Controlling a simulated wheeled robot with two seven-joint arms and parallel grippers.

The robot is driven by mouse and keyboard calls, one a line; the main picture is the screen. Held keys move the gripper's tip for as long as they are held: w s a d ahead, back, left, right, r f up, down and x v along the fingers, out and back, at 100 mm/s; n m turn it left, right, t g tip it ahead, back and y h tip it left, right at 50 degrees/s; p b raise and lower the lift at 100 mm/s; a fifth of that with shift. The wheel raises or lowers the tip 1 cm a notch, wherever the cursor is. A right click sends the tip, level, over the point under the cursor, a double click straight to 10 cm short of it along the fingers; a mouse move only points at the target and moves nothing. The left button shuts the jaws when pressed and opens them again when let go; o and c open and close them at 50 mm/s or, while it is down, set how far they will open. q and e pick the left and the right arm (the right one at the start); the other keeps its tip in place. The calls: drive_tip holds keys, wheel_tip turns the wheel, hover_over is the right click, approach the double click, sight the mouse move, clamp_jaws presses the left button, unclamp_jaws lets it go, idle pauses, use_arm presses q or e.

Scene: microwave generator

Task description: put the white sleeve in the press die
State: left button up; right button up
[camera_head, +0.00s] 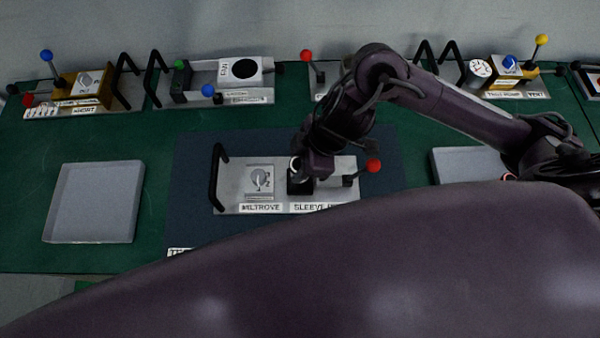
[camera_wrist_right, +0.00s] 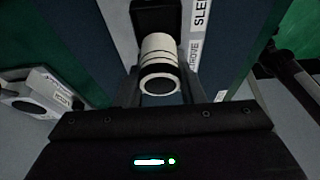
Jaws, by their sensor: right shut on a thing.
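My right gripper (camera_head: 298,172) is over the sleeve press, a pale plate (camera_head: 230,200) labelled "SLEEVE" on the middle mat. In the right wrist view the white sleeve (camera_wrist_right: 159,50), a ribbed cylinder with a dark band and an open near end, is between the fingers (camera_wrist_right: 160,92), which are shut on it. A bit of the sleeve shows in the head view (camera_head: 294,164). The black die block (camera_head: 300,187) is just below the gripper and also shows beyond the sleeve's far end (camera_wrist_right: 155,14). I cannot tell whether sleeve and die touch. My left gripper is not in view.
The press has a black handle (camera_head: 215,178) at left and a red-knobbed lever (camera_head: 373,166) at right. A grey tray (camera_head: 95,203) lies at left; another (camera_head: 465,163) is partly behind my right arm. Several lever fixtures line the back.

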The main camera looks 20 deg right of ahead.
drive_tip(key=shift+f+b, duration=0.3)
drive_tip(key=shift+f, duration=2.05)
drive_tip(key=shift+f, duration=0.1)
drive_tip(key=o, duration=1)
drive_tip(key=v, duration=1.2)
drive_tip(key=shift+p, duration=0.35)
